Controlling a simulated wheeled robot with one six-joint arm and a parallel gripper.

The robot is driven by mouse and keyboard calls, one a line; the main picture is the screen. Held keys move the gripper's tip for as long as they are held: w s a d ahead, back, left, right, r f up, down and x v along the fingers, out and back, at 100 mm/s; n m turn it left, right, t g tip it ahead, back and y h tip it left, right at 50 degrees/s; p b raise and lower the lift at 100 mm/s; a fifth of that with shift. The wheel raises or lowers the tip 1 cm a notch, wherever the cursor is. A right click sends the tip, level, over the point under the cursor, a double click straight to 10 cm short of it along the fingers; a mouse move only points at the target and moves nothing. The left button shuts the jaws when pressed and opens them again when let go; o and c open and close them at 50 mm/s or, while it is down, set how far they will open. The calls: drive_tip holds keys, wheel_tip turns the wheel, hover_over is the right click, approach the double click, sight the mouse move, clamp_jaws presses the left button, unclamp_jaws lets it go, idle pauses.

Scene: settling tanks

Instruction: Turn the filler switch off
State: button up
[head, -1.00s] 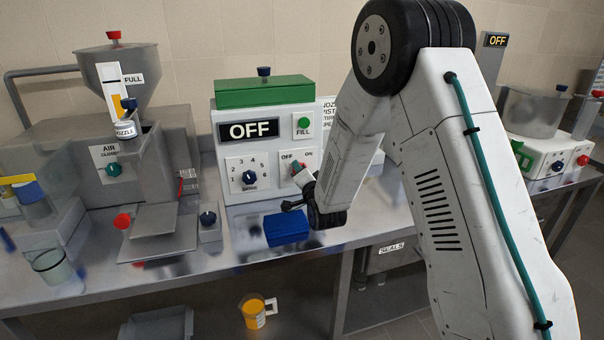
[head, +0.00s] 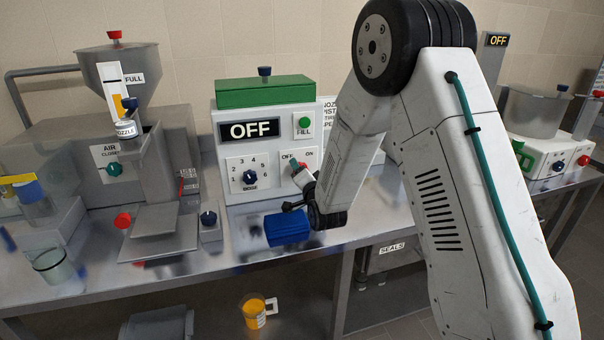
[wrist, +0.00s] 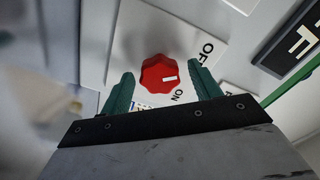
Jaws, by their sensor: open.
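The filler switch is a red knob (wrist: 159,74) with a white pointer mark, on a pale panel between printed OFF and ON labels. In the wrist view its mark points between the two labels. My gripper (wrist: 161,76) is open, its two teal fingers on either side of the knob with gaps visible. In the head view my gripper (head: 300,177) is at the front of the filler box (head: 230,185), largely covering the knob. The box's display (head: 250,130) reads OFF.
A numbered dial (head: 249,177) sits left of the switch, and a green FILL button (head: 304,121) is above it. A blue block (head: 287,228) is on the steel bench below my gripper. A hopper machine (head: 120,80) stands to the left.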

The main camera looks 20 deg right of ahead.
drive_tip(key=s, duration=0.7)
drive_tip(key=shift+s, duration=0.35)
drive_tip(key=s+d+r+n+g, duration=0.1)
drive_tip(key=s+r+n+g, duration=0.4)
drive_tip(key=s+r+g, duration=0.45)
drive_tip(key=s+d+r+n+g, duration=0.1)
drive_tip(key=s+r+n+g, duration=0.1)
drive_tip(key=s, duration=1.4)
drive_tip(key=s+d+r+n+g, duration=0.1)
drive_tip(key=s+g, duration=0.4)
drive_tip(key=s, duration=1.1)
drive_tip(key=r+n, duration=0.1)
drive_tip(key=n, duration=0.1)
drive_tip(key=shift+n, duration=0.4)
drive_tip(key=shift+d, duration=0.1)
